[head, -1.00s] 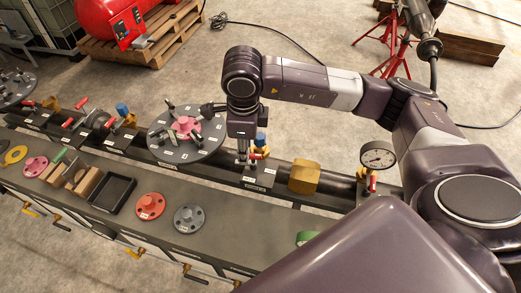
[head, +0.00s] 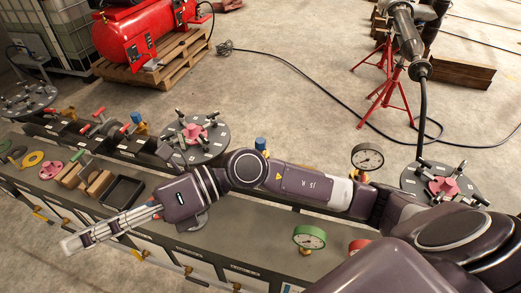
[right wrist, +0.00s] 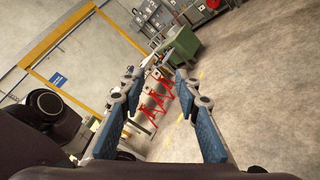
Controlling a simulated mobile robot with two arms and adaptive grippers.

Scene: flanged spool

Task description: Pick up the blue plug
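Two upright blue cylindrical pieces show in the head view. One blue piece (head: 260,143) stands behind my right forearm, its lower part hidden. The other blue piece (head: 137,117) is farther left on the pipe line; I cannot tell which is the blue plug. My right gripper (head: 68,243) points left over the bench's front edge, well apart from both. In the right wrist view its blue-padded fingers (right wrist: 160,82) are spread with nothing between them. My left gripper is not in view.
A grey bench (head: 225,232) carries a black tray (head: 120,192), wooden blocks (head: 98,183), a pink flange (head: 51,169) and a green-rimmed gauge (head: 309,237). A round flange plate (head: 215,134) stands behind the arm.

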